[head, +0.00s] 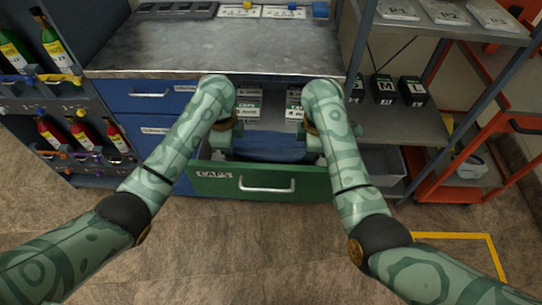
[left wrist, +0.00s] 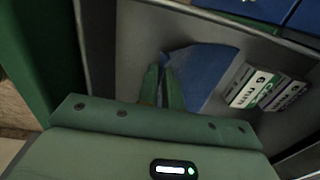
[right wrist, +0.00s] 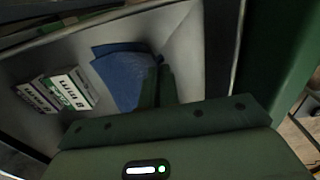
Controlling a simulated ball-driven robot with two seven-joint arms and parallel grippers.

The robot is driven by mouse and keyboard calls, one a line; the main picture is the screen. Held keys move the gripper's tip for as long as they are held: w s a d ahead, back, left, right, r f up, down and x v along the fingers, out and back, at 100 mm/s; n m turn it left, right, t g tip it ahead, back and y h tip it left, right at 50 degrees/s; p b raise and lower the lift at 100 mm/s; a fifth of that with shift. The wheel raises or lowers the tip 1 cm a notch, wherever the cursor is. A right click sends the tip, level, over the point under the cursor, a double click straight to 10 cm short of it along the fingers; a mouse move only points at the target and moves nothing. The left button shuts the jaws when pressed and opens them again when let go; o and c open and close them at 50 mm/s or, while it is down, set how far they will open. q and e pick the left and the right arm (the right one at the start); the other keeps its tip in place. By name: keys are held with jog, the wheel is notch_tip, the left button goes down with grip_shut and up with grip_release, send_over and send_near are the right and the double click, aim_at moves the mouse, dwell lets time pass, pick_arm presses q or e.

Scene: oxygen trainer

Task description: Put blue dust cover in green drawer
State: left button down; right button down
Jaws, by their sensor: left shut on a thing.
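The green drawer (head: 230,184), labelled CAPS, is pulled open below the grey worktop. The blue dust cover (head: 268,148) lies within the drawer's walls, stretched between my two grippers. It also shows in the left wrist view (left wrist: 203,72) and in the right wrist view (right wrist: 122,77). My left gripper (left wrist: 162,84) is shut on the cover's left end, inside the drawer. My right gripper (right wrist: 157,82) is at the cover's other end, its fingers close together; whether they grip it is unclear. In the head view my wrists hide the cover's ends.
White-and-green boxes (head: 248,105) stand in the back of the drawer, behind the cover. Blue closed drawers (head: 150,95) are at the left. A shelf with black boxes (head: 412,91) and a red cart (head: 480,150) are at the right. The worktop's middle (head: 220,45) is clear.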

pick_arm(q)
jog(key=c, duration=1.3)
grip_release()
pick_arm(e)
jog(key=c, duration=1.3)
grip_release()
